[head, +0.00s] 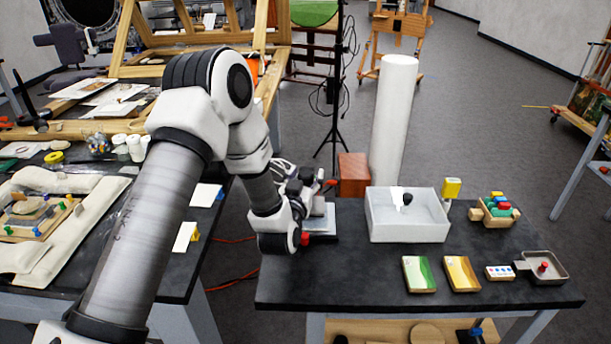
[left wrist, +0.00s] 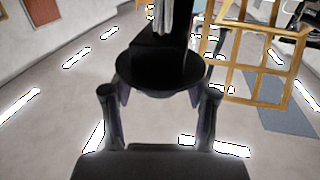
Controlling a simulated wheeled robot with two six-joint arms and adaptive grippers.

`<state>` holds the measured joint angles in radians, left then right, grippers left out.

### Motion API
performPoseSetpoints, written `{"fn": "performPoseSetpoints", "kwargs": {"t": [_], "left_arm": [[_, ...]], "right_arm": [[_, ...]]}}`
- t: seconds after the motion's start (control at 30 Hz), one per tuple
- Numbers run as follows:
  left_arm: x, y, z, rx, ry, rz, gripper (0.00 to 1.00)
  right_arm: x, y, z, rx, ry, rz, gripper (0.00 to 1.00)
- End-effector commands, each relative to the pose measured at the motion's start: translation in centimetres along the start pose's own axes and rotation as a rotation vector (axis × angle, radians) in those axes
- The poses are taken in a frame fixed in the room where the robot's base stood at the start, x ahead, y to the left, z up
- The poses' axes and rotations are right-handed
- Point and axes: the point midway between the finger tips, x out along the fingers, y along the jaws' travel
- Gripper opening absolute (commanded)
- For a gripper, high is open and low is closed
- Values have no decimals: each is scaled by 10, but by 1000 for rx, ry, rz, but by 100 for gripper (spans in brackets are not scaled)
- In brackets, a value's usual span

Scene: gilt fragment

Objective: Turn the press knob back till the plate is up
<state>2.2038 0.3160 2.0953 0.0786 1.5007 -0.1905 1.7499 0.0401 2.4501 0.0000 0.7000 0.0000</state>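My left gripper (head: 306,185) is at the left end of the dark table, at the small press (head: 321,222). My wrist and gripper hide most of the press, and a pale upright part and a grey base show beside them. In the left wrist view a dark round knob (left wrist: 160,78) with a black block above it stands ahead of my left gripper (left wrist: 160,95). One finger is on each side, close to the knob's lower rim; whether they touch it is unclear. The plate's height cannot be made out. My right gripper is out of view.
A white open bin (head: 408,232) stands right of the press, a reddish-brown block (head: 353,174) behind it. Two coloured panels (head: 419,274), a grey tray (head: 546,268) and a wooden rack (head: 495,211) lie farther right. A tall white column (head: 393,120) stands behind the table.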

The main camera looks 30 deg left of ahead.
Motion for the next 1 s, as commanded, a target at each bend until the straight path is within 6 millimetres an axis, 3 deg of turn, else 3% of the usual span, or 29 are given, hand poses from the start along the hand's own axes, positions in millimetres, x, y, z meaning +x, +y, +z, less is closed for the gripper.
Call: {"fn": "performPoseSetpoints", "kwargs": {"t": [0.03, 0.1, 0.13, 0.57, 1.0], "left_arm": [[0, 0, 0, 0, 0, 0, 31], [0, 0, 0, 0, 0, 0, 6], [0, 0, 0, 0, 0, 0, 5], [0, 1, 1, 1, 2, -47, 5], [1, 4, 0, 1, 6, -352, 5]], "right_arm": [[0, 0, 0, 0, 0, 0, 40], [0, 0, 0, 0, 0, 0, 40], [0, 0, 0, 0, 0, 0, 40], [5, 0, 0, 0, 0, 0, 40], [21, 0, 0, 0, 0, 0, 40]]}}
